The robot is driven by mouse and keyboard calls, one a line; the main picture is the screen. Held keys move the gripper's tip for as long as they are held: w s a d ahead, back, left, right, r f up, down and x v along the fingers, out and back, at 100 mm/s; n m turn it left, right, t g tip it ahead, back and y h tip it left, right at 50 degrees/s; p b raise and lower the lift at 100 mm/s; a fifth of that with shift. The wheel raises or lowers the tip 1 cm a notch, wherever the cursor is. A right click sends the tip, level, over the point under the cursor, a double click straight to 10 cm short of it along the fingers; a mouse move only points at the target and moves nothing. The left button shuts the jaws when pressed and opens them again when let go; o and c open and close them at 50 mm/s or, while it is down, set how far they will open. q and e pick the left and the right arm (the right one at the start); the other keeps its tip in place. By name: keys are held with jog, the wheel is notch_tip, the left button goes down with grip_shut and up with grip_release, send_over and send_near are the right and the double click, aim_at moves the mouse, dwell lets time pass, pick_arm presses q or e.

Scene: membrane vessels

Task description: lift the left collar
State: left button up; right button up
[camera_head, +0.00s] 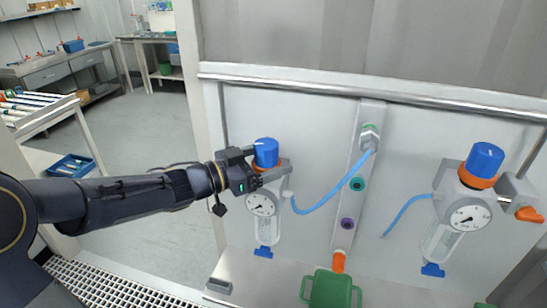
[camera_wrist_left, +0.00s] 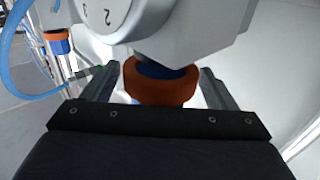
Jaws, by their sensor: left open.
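The left collar (camera_head: 268,168) is an orange ring under the blue knob (camera_head: 265,149) of the left vessel on the wall panel. In the left wrist view the collar (camera_wrist_left: 160,88) sits between my two fingers, with a gap visible on each side and a dark blue band beside it. My left gripper (camera_head: 264,163) is open, with its fingers on either side of the collar. The gripper partly hides the collar in the head view. My right gripper is not in view.
The left gauge (camera_head: 262,204) hangs just below the gripper. A blue hose (camera_head: 325,205) runs right to the central manifold (camera_head: 347,218). The right vessel has its own orange collar (camera_head: 478,179). A green container (camera_head: 332,289) stands below on the ledge.

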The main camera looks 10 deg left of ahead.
aim_at(255, 163)
pick_arm(q)
jog(key=v, duration=0.6)
jog(key=shift+s+a+b, duration=0.15)
jog(key=shift+b, duration=0.15)
